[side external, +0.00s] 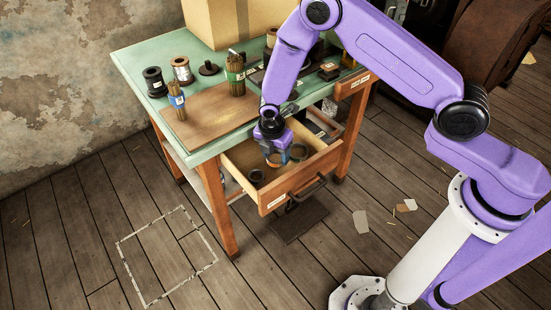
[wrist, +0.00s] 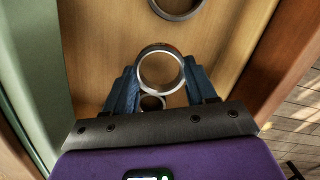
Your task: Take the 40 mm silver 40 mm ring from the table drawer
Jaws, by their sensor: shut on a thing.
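The table drawer (side external: 322,172) is pulled open below the green-topped table. My gripper (side external: 277,158) reaches down into it. In the wrist view, the blue fingers of my gripper (wrist: 161,88) are shut on a silver ring (wrist: 142,72), one finger on each side. The ring's open middle shows the wooden drawer floor. A second, smaller-looking dark ring (wrist: 152,103) shows between the fingers, nearer the palm. Another ring (wrist: 177,14) lies apart at the top edge. In the side view I cannot clearly make out the held ring; whether it touches the drawer floor is unclear.
A dark ring (side external: 257,177) lies in the drawer's left part, and another ring (side external: 299,152) lies right of my gripper. The drawer walls stand close around. The tabletop (side external: 140,62) above holds spools, brushes and a cardboard box (side external: 215,22).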

